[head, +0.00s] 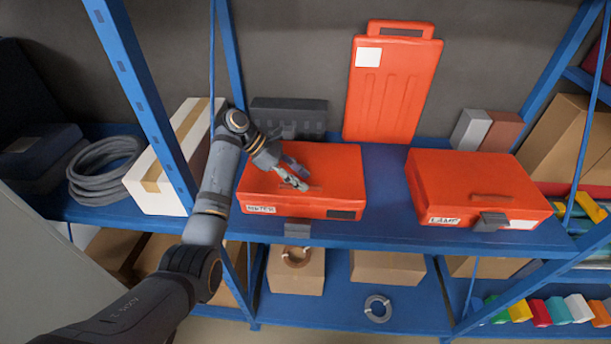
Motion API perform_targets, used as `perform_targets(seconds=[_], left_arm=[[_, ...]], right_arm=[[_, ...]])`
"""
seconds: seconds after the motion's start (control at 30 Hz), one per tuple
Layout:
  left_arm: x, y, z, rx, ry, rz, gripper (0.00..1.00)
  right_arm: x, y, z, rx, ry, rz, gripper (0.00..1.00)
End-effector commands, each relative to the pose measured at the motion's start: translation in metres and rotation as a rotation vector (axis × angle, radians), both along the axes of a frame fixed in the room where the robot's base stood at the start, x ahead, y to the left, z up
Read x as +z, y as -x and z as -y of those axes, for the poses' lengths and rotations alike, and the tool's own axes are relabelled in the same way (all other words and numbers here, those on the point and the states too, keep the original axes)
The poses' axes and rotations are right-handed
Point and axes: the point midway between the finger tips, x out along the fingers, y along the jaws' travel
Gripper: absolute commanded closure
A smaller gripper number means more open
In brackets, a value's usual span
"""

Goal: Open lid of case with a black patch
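An orange case (335,170) with a black patch (342,214) at the right of its front and a white label at the left sits on the blue shelf. Its lid looks shut. Its grey latch (297,229) hangs low at the middle of the front edge. My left gripper (300,181) is over the lid, close to the handle area, which it partly hides. I cannot tell whether it touches the lid or how far its fingers are apart. My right gripper is not in view. A second orange case (450,176), labelled LAMP, sits to the right, its lid shut.
An upright orange case (392,90) and a dark box (290,116) stand behind. A white box (160,178) and coiled hose (103,165) lie left. Blue posts (150,100) frame the shelf. Bare shelf (385,190) lies between the two flat cases.

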Motion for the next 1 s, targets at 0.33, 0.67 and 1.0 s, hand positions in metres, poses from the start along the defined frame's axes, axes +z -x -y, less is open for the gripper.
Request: perform_targets(seconds=[0.33, 0.67, 1.0], left_arm=[[-0.017, 0.0, 0.017, 0.001, -0.001, 0.001, 0.64], [-0.017, 0.0, 0.016, 0.001, -0.001, 0.001, 0.9], [-0.017, 0.0, 0.016, 0.0, -0.001, 0.001, 1.0]], right_arm=[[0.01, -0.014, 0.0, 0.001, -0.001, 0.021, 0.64], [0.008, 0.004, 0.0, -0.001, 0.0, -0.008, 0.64], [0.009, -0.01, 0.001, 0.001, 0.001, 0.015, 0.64]])
